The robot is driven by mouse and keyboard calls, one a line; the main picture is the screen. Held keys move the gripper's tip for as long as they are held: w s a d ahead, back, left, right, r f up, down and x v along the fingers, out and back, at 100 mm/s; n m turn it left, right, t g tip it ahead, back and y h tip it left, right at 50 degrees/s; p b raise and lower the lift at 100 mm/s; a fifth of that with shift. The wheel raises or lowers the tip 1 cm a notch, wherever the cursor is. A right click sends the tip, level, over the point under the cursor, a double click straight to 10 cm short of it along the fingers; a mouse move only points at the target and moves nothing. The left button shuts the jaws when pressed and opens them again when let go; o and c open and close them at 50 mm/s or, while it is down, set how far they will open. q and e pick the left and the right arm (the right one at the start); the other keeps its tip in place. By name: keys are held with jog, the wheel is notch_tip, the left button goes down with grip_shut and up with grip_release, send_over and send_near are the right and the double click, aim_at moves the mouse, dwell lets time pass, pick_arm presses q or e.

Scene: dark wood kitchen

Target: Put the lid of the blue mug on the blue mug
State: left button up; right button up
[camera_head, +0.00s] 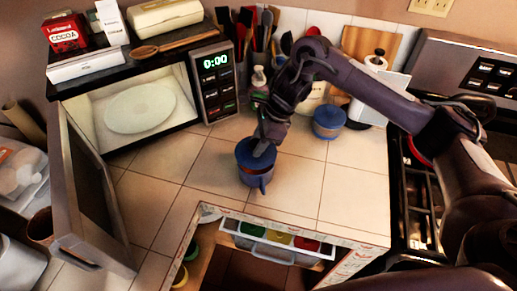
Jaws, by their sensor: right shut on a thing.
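The blue mug (254,178) stands upright on the tiled counter, its handle toward the front. My right gripper (262,149) points down at the top of the mug, shut on the mug's blue lid (244,151). The lid is at the mug's rim; my fingers partly cover it, and I cannot tell whether it is fully seated. My left gripper is not in view.
A second blue container (328,123) stands behind and to the right. An open microwave (140,105) is at the left, its door (88,185) swung forward. An open drawer (275,250) is below the front edge. The stove (420,200) is at the right. The counter around the mug is clear.

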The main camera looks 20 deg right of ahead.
notch_tip(320, 180, down, 3)
jog(key=shift+s+r, duration=0.1)
jog(key=shift+r, duration=0.1)
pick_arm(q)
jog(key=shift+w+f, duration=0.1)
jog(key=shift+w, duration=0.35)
pick_arm(e)
jog(key=shift+f, duration=0.3)
jog(key=shift+f, duration=0.1)
jog(key=o, duration=1)
jog(key=shift+c, duration=0.2)
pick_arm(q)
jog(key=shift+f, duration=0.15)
